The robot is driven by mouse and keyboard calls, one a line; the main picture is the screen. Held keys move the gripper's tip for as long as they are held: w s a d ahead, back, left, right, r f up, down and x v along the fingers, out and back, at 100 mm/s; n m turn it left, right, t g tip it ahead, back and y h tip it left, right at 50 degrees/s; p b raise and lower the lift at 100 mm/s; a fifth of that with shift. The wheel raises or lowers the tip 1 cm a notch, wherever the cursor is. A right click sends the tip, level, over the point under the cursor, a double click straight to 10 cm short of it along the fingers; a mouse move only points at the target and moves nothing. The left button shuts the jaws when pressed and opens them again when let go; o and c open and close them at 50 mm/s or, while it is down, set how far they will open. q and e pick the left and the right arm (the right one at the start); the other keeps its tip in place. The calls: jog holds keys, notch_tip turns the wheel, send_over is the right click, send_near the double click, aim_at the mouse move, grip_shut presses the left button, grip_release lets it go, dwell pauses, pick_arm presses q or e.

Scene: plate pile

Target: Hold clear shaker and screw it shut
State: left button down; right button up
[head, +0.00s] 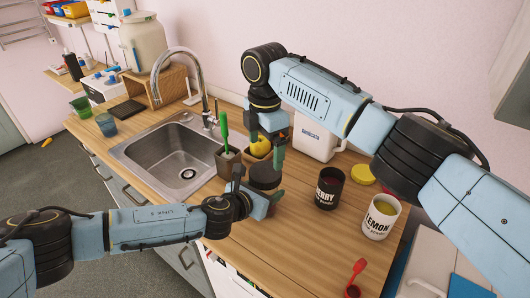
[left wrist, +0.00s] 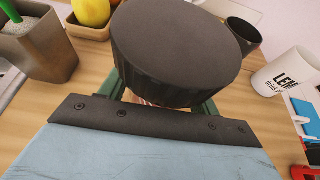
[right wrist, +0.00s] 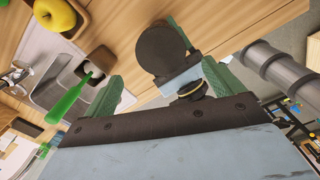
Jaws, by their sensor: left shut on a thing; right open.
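The shaker's round black lid (head: 266,174) shows near the front edge of the counter, beside the sink. The lid fills the middle of the left wrist view (left wrist: 180,45) and sits over the shaker; whether it is fully seated I cannot tell. The shaker's body is mostly hidden; a sliver shows under the lid (left wrist: 142,98). My left gripper (head: 262,198) is shut around the body below the lid. My right gripper (head: 267,148) is open and empty, pointing down above the lid. In the right wrist view the lid (right wrist: 160,48) lies beyond its green fingers, apart from them.
A brown holder (head: 228,160) with a green-handled brush and a yellow apple (head: 260,149) stand behind. A black berry tub (head: 328,188), white lemon tub (head: 379,220), yellow lid (head: 363,175) and red scoop (head: 355,276) are to the right. The sink (head: 180,155) is left.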

aim_at(265, 171)
jog(key=shift+r, duration=0.15)
jog(key=shift+f, duration=4.05)
jog(key=c, duration=1)
jog(key=shift+m, duration=1.6)
